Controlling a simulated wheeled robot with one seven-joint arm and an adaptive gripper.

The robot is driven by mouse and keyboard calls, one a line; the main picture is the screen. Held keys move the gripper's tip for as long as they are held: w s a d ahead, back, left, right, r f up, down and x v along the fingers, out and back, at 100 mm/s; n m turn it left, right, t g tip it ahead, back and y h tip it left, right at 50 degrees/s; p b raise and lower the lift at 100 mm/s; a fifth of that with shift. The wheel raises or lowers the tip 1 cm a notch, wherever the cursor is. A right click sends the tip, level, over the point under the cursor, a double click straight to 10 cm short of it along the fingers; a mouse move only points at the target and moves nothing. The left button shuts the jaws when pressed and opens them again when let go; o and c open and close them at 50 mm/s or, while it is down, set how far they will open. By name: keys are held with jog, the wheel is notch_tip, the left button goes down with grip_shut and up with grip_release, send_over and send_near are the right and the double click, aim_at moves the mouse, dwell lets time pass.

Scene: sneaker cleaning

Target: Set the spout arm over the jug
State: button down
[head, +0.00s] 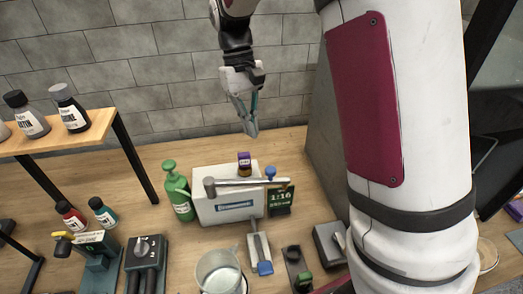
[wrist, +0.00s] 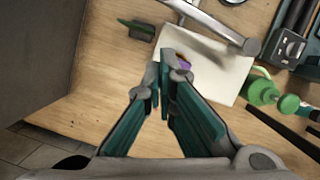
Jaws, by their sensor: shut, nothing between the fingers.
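The spout arm (head: 240,182) is a grey metal bar lying level across the white box (head: 226,210), with a thick round end at the left. It also shows in the wrist view (wrist: 215,25). The clear jug (head: 219,272) stands on the bench in front of the box, and the bar runs behind it, not over it. Only a bit of a rim, likely the jug's, shows at the top of the wrist view. My gripper (head: 250,132) is shut and empty, pointing down, above and behind the box.
A green bottle (head: 179,193) stands left of the box. A raised shelf (head: 60,132) with bottles is at the left.

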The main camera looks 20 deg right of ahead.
aim_at(247, 180)
jog(key=s+f, duration=0.4)
jog(key=s, duration=0.1)
jog(key=shift+d+p, duration=0.3)
jog(key=shift+d, duration=0.05)
jog(key=shift+s, duration=0.2)
